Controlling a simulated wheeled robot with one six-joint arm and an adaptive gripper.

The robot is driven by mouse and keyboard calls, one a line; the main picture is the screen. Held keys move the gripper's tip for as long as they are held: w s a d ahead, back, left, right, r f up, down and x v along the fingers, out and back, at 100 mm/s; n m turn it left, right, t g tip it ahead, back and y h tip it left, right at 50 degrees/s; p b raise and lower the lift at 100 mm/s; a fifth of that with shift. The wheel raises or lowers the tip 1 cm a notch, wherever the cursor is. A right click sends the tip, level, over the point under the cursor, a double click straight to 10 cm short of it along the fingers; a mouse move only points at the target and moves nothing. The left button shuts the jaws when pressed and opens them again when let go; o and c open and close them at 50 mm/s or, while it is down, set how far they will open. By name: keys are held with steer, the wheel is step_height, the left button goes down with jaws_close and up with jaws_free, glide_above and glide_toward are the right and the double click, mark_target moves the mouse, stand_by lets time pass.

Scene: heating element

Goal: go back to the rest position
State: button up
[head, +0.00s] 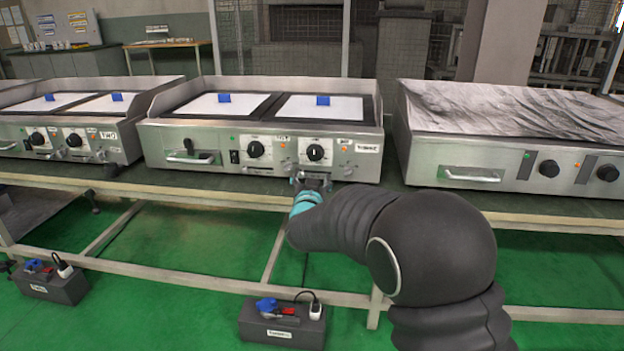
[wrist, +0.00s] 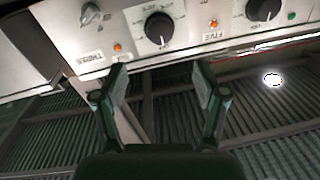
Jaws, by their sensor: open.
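My gripper (head: 312,181) is at the front of the middle heating unit (head: 210,182), low by its control panel and near the bench edge. In the wrist view my gripper (wrist: 158,78) has its two fingers spread, with nothing between them. The panel with its black knob (wrist: 159,28) lies just beyond the fingertips. Whether a finger touches the panel cannot be told. In the head view the unit has two black knobs, the left one (head: 256,149) and the right one (head: 316,152). My dark arm reaches in from the lower right and hides part of the bench.
A similar unit (head: 62,137) stands at left and one with a crumpled grey cover (head: 510,110) at right. The bench edge (head: 190,198) runs below them. Dark boxes (head: 283,325) with tools stand lower down, over green floor (head: 160,245).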

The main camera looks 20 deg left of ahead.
steer(key=shift+f, duration=0.1)
stand_by(0.3)
steer(key=s+a+f+n+g+y, duration=0.15)
steer(key=s+f+g, duration=0.4)
steer(key=f, duration=0.55)
steer(key=s+d+f+n+g, duration=0.2)
steer(key=s+d+f+g, duration=0.15)
steer(key=s, duration=0.25)
steer(key=s+d+r+m+g+h, duration=0.1)
steer(key=s+d+r, duration=0.3)
steer(key=s+d, duration=0.5)
steer(key=s+d+r+m+g+h, duration=0.1)
steer(key=s+d+r, duration=0.4)
steer(key=d, duration=1.5)
steer(key=s+d+r+m+h, duration=0.3)
steer(key=s+d+r+h, duration=0.1)
steer(key=s+d, duration=0.9)
steer(key=shift+s+d+r+g+h, duration=0.2)
steer(key=shift+s+d+g+h, duration=0.3)
steer(key=shift+d, duration=0.3)
